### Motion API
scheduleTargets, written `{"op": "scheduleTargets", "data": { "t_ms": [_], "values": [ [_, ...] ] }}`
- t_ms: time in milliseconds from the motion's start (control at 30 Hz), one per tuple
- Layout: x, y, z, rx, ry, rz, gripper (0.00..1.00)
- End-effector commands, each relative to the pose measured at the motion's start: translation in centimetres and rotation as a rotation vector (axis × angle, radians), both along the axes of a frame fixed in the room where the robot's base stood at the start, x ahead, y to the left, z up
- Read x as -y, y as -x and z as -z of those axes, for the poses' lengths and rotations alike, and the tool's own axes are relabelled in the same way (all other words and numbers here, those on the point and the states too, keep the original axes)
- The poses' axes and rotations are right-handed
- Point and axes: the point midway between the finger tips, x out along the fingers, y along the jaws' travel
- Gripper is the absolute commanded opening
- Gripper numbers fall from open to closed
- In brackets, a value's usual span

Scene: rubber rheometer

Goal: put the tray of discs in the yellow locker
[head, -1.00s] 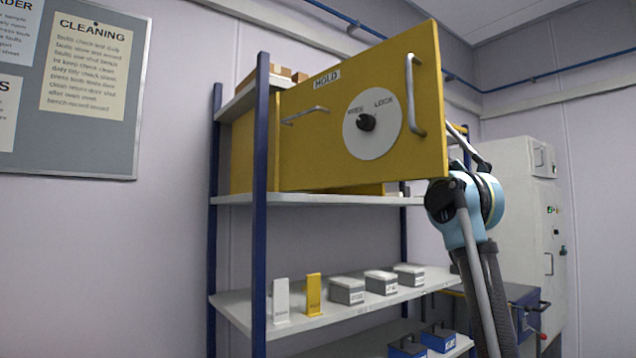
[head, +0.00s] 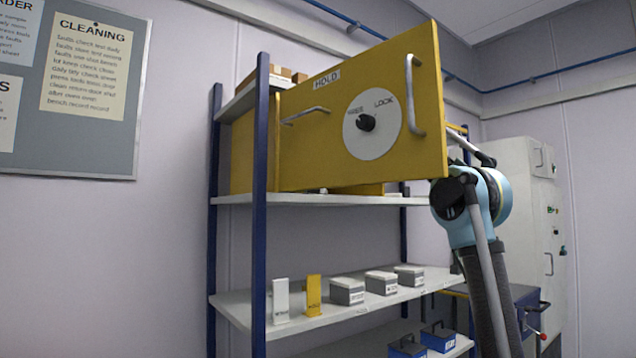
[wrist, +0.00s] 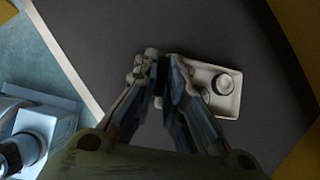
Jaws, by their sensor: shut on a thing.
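The yellow locker (head: 241,150) stands on the upper shelf. Its door (head: 310,130) is swung open towards me, with a grey handle and a round dial, and hides much of the inside in the head view. In the wrist view the pale tray (wrist: 226,112) has a round metal piece with a knob and a dark disc in it. It is over a dark grey floor (wrist: 140,25) with yellow at the corners. My gripper (wrist: 163,80) is shut on the tray's near left edge. Whether the tray touches the floor cannot be told. The head view hides my gripper behind the door.
The blue shelf post (head: 260,230) stands in front of the locker's side. The lower shelf (head: 235,303) holds several grey boxes and two upright blocks. A white cabinet (head: 525,230) stands at the right. The floor edge in the wrist view is pale.

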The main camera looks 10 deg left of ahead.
Motion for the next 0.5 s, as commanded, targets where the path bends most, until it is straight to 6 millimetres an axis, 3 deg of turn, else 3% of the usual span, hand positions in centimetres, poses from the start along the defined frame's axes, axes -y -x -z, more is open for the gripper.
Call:
{"op": "scheduleTargets", "data": {
  "t_ms": [333,367,433,500],
  "values": [
    [-0.03,-0.01,0.2,0.0,0.0,0.0,0.0],
    [-0.05,-0.03,0.22,0.0,0.0,0.0,0.16],
    [-0.06,-0.01,0.21,0.0,0.0,-0.001,0.32],
    [-0.07,0.0,0.2,0.0,0.0,-0.001,0.32]
  ]
}}
